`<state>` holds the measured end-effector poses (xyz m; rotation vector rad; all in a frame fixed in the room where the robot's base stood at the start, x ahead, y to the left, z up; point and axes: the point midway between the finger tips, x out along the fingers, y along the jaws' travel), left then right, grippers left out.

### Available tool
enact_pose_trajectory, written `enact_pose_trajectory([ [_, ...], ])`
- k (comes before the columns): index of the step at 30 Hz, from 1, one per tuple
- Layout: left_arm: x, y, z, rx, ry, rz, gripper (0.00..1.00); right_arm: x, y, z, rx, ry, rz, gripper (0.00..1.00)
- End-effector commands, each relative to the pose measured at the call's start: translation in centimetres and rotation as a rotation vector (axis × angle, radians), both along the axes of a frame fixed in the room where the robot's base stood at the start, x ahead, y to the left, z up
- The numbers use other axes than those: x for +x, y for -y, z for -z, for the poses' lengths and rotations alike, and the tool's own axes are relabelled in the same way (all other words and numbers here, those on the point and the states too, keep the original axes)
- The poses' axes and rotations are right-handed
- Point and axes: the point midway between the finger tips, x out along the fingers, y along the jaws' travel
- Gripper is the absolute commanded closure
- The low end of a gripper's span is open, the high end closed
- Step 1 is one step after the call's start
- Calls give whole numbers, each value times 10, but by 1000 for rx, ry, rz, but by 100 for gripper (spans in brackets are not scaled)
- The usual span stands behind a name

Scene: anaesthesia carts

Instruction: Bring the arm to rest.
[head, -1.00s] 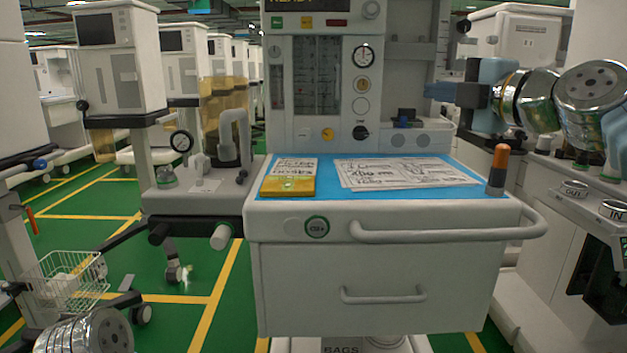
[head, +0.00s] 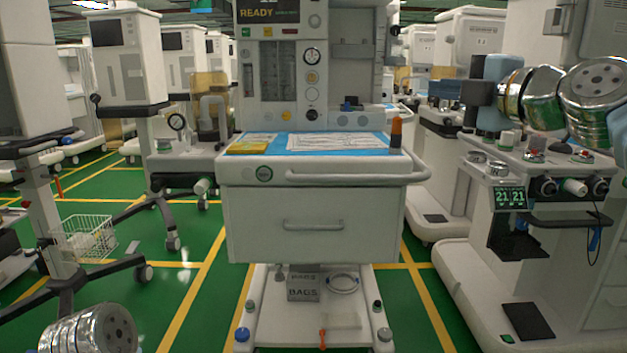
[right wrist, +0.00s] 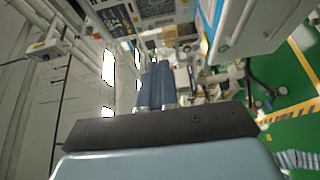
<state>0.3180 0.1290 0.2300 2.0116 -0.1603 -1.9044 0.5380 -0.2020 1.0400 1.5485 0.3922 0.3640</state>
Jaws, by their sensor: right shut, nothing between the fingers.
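My right gripper (head: 447,90) is held out at the upper right of the head view, pointing left. Its blue fingers are shut with nothing between them. In the right wrist view the closed fingers (right wrist: 155,86) stand in the middle, above the dark palm, and touch nothing that I can see. In the head view the gripper is in front of the machines at the right. My left gripper is not in view; only a metallic link of my left arm shows at the lower left.
The anaesthesia cart (head: 321,220) stands ahead, with a yellow pad (head: 250,147), papers (head: 335,142) and an orange-topped cylinder (head: 395,133) on its blue top. Another machine (head: 530,210) stands close at the right. A wire basket (head: 85,238) is at the left. Green floor (head: 190,310) lies open between.

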Motion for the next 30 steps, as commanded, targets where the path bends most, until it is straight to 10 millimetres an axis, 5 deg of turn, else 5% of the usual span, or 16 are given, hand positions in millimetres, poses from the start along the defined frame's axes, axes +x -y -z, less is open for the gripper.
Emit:
enact_pose_trajectory([
  [11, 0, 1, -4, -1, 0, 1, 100, 38, -3, 54, 98, -151, 29, 100],
  [19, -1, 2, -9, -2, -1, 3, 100, 78, -8, 133, 227, -348, 80, 100],
  [23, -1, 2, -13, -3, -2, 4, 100, 100, -12, 196, 324, -495, 130, 100],
  [30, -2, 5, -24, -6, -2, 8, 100, 114, -27, 375, 573, -873, 311, 100],
])
